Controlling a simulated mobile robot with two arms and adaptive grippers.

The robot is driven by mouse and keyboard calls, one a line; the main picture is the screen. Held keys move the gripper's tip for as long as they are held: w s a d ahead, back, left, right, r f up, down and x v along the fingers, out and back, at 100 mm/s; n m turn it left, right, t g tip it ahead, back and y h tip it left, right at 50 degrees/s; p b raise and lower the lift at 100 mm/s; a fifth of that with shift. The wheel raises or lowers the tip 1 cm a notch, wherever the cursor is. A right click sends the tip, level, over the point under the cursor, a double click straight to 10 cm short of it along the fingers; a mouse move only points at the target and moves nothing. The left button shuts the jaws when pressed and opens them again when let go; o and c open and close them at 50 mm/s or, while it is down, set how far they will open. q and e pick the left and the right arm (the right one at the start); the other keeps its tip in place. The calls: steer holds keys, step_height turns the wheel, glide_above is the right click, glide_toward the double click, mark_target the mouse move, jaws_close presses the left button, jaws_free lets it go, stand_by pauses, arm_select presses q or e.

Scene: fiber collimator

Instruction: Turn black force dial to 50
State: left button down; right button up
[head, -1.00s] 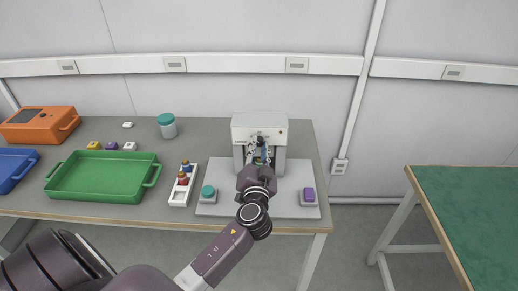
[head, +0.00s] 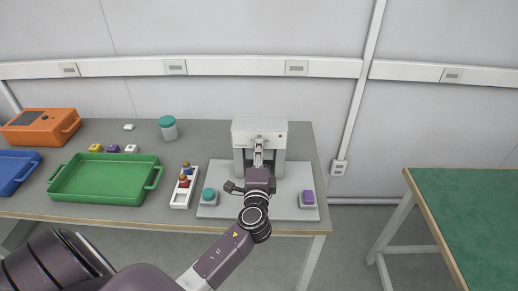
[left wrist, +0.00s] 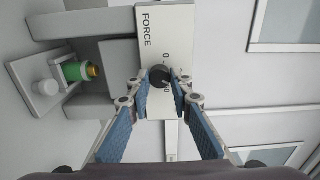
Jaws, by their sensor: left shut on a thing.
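The white press machine (head: 259,127) stands on a pale base plate at the right of the grey table. Its front panel with the word FORCE (left wrist: 150,45) shows in the left wrist view. The black force dial (left wrist: 159,76) sits on that panel, partly covered by the fingertips. My left gripper (left wrist: 160,84) is shut on the black dial, one finger on each side. The dial's exact setting cannot be read, as the fingers hide part of the scale. In the head view my left gripper (head: 259,148) is in front of the machine. My right gripper is not in view.
A teal button (head: 208,194) and a purple button (head: 308,197) stand at the plate's front corners. A white rack with small bottles (head: 181,197), a green tray (head: 60,190) and a teal-lidded jar (head: 168,131) are to the left. A yellow-green part (left wrist: 78,71) is beside the panel.

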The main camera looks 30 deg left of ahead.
arm_select(q)
steer(key=shift+f+m+p, duration=0.1)
steer(key=shift+m+p, duration=1.6)
steer(key=shift+m, duration=2.4)
steer(key=c, duration=1.7)
jaws_free()
steer(key=shift+c, duration=0.2)
steer(key=v, duration=1.2)
